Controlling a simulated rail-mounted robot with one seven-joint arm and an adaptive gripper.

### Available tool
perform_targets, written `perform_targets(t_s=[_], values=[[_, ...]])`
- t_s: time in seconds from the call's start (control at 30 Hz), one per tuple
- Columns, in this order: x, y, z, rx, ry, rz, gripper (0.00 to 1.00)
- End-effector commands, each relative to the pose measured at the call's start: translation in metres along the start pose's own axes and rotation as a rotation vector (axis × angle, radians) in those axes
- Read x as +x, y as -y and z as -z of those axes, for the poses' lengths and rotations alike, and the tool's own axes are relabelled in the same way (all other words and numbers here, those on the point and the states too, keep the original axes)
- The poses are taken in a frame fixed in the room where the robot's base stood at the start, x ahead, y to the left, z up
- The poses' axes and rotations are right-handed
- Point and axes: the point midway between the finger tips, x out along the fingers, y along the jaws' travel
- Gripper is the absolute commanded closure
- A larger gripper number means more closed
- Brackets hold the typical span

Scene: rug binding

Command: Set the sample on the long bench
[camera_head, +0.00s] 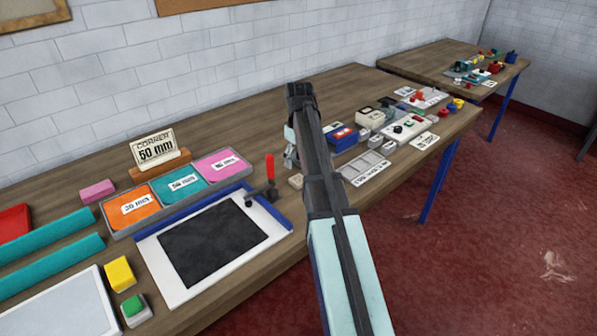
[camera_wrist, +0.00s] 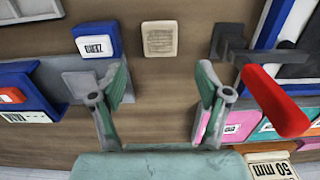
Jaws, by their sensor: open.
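The long bench (camera_head: 235,127) runs along the wall, its wooden top carrying many items. No item is plainly marked as the sample. A dark square (camera_head: 212,243) lies on a white board on the bench. A small beige block (camera_wrist: 159,39) with faint marks lies on the wood in the wrist view, and seems to be the one beside my arm in the head view (camera_head: 296,181). My gripper (camera_wrist: 163,78) is open and empty, its fingers apart above the bench, with the block beyond the fingertips and between their lines. In the head view my arm partly hides the gripper (camera_head: 291,150).
A red-handled clamp (camera_head: 268,180) stands at the board's corner, close beside my gripper in the wrist view (camera_wrist: 277,100). A tray (camera_head: 109,225) of orange, teal and pink pieces and a "50 mm" sign (camera_head: 155,149) stand behind. A second bench (camera_head: 400,63) is at the back right.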

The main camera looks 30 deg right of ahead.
Motion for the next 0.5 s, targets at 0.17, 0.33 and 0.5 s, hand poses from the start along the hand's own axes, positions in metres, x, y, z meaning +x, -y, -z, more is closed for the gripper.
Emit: perform_targets(t_s=[0.17, 0.33, 0.5], values=[[-0.027, -0.001, 0.001, 0.0, -0.002, -0.001, 0.24], [-0.04, 0.0, 0.0, 0.0, 0.0, 0.0, 0.24], [-0.043, 0.0, 0.0, 0.0, 0.0, 0.0, 0.24]])
